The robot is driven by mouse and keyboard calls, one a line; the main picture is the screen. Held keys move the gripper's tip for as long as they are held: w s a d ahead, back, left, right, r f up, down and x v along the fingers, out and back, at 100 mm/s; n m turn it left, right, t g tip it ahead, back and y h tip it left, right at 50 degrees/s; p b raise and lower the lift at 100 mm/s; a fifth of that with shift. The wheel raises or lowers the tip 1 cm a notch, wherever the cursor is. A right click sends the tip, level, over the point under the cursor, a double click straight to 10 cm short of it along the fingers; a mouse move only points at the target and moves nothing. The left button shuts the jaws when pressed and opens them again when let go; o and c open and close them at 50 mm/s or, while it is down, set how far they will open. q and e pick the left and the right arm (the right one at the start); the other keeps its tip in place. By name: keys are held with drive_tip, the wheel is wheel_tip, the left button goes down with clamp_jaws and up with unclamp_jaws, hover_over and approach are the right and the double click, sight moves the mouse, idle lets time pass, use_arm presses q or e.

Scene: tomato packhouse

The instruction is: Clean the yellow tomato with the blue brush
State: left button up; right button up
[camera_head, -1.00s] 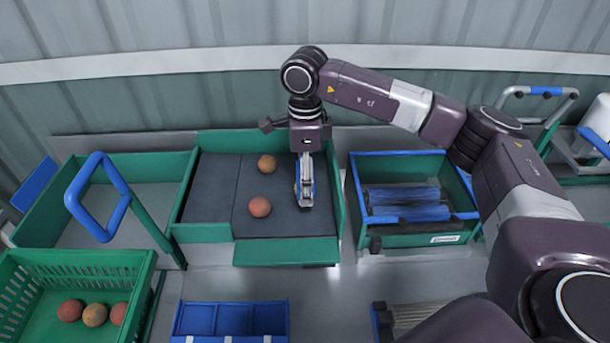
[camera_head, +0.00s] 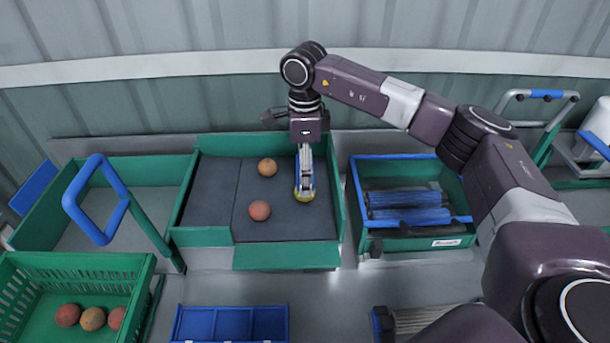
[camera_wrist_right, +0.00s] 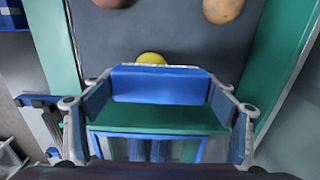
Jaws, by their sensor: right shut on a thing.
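The yellow tomato (camera_head: 304,197) is on the dark floor of the green sorting tray, mostly hidden under my right gripper (camera_head: 305,184). In the right wrist view, a yellow curve of the tomato (camera_wrist_right: 151,58) shows just beyond the blue brush (camera_wrist_right: 160,84). My right gripper (camera_wrist_right: 160,104) is shut on the brush, one finger on each side of it. The brush is at the tomato; I cannot tell whether they touch. My left gripper is out of view.
Two orange-red tomatoes (camera_head: 267,166) (camera_head: 260,210) lie left of my gripper on the sorting tray (camera_head: 288,256). A green crate with a blue rim (camera_head: 425,243) holds blue brushes at right. A green basket (camera_head: 60,262) with several tomatoes and a blue bin (camera_head: 230,322) stand in front.

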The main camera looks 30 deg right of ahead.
drive_tip(key=shift+w+d, duration=0.2)
drive_tip(key=shift+w, duration=0.15)
drive_tip(key=shift+r, duration=0.1)
drive_tip(key=shift+r+p, duration=1.9)
drive_tip(key=shift+r, duration=1.05)
